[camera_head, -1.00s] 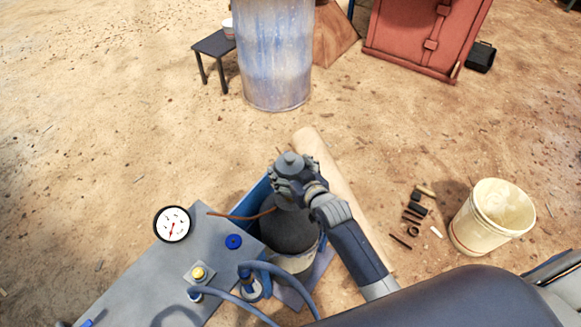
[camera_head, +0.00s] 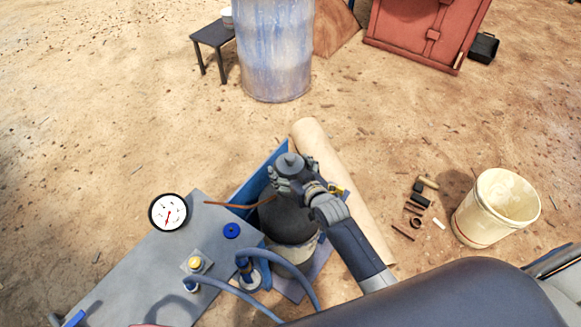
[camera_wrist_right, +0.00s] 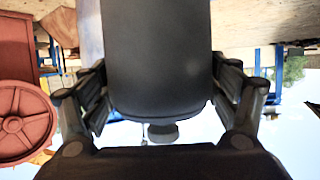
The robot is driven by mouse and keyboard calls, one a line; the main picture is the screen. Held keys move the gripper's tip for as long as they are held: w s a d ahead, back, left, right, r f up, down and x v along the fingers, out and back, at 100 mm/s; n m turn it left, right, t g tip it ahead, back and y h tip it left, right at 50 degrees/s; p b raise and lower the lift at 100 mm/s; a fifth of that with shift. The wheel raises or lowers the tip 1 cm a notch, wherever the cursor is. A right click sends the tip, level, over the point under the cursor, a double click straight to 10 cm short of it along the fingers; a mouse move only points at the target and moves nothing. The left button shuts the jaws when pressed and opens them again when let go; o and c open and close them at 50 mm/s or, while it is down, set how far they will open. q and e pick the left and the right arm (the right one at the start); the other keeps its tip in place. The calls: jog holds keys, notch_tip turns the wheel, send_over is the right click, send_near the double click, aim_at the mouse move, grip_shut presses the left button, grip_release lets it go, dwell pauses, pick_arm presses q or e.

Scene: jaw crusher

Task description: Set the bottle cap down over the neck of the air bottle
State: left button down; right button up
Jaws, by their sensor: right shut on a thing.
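My right gripper (camera_head: 287,180) is shut on the grey bottle cap (camera_head: 290,162), which has a small knob on top. The cap is upright above the air bottle. In the right wrist view the cap (camera_wrist_right: 157,60) is a large dark cylinder between the two fingers, its knob at the lower end of the picture. The air bottle (camera_head: 287,222) has a dark grey shoulder and a whitish lower part and stands in a blue frame. Its neck is hidden behind my gripper, so I cannot tell whether the cap touches it. My left gripper is not in view.
A grey panel (camera_head: 140,265) with a gauge (camera_head: 168,212), a yellow button and hoses is left of the bottle. A thin orange-brown line (camera_head: 238,206) runs toward the bottle. A pale log-like roll (camera_head: 325,145) lies behind. A cream bucket (camera_head: 485,225) and small parts are at right.

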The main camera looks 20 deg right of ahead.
dwell(0.4)
jog(key=o, duration=1.2)
jog(key=shift+o, duration=0.4)
jog(key=shift+f, duration=0.2)
jog(key=shift+s, duration=0.15)
jog(key=v, duration=1.2)
